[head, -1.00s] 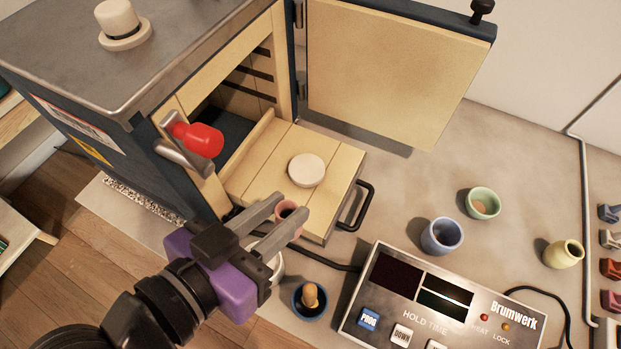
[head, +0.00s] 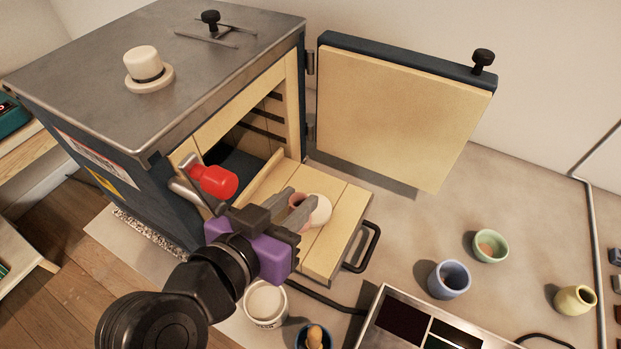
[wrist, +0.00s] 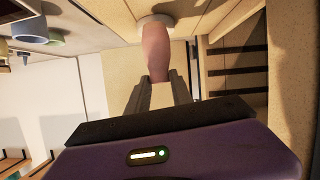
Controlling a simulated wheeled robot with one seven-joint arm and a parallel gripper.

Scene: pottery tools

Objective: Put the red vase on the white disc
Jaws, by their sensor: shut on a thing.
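The red vase (head: 297,200), a dull pinkish red, is between the fingers of my gripper (head: 300,198), which is shut on it. Only a little of the vase shows in the head view. In the wrist view the vase (wrist: 156,52) stands out beyond the fingertips (wrist: 158,84). The white disc (head: 320,210) lies on the pale drawn-out shelf of the kiln, partly hidden by a finger and the vase. In the wrist view the disc (wrist: 152,20) shows right behind the vase's far end. I cannot tell whether vase and disc touch.
The kiln (head: 150,100) stands at the left with its door (head: 395,115) open. A red-capped handle (head: 215,182) juts out close to my gripper. The shelf's black handle (head: 363,248) is at the right. A blue pot (head: 449,280), green pot (head: 490,246) and yellow pot (head: 574,300) stand farther right.

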